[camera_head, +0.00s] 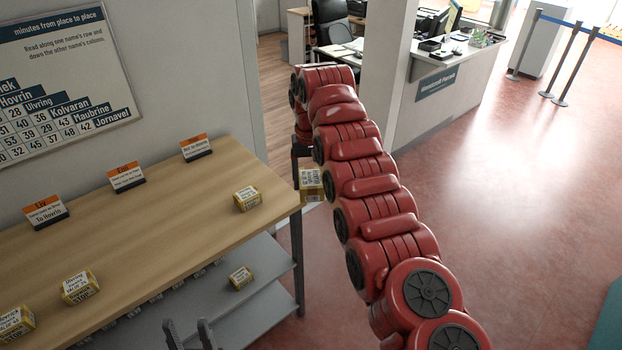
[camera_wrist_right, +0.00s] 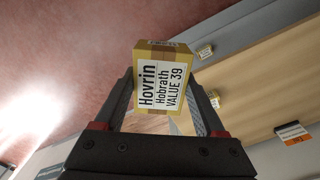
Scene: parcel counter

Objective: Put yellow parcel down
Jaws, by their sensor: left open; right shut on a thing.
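A yellow parcel (camera_head: 310,184) is held in my right gripper (camera_head: 303,165), beyond the right end of the wooden counter and beside it. In the right wrist view the same yellow parcel (camera_wrist_right: 164,88) sits between the two fingers, and its white label reads Hovrin, Hobrath, VALUE 39. The right gripper (camera_wrist_right: 162,112) is shut on it. My left gripper (camera_head: 190,335) is open and empty at the bottom edge of the head view, in front of the grey lower shelf. Only its finger ends show.
The wooden counter (camera_head: 165,225) carries several other yellow parcels, one near its right end (camera_head: 247,198). Orange-topped cards (camera_head: 126,177) stand along its back. Another parcel (camera_head: 240,277) lies on the grey lower shelf (camera_head: 262,305). Bare wood lies between the parcels.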

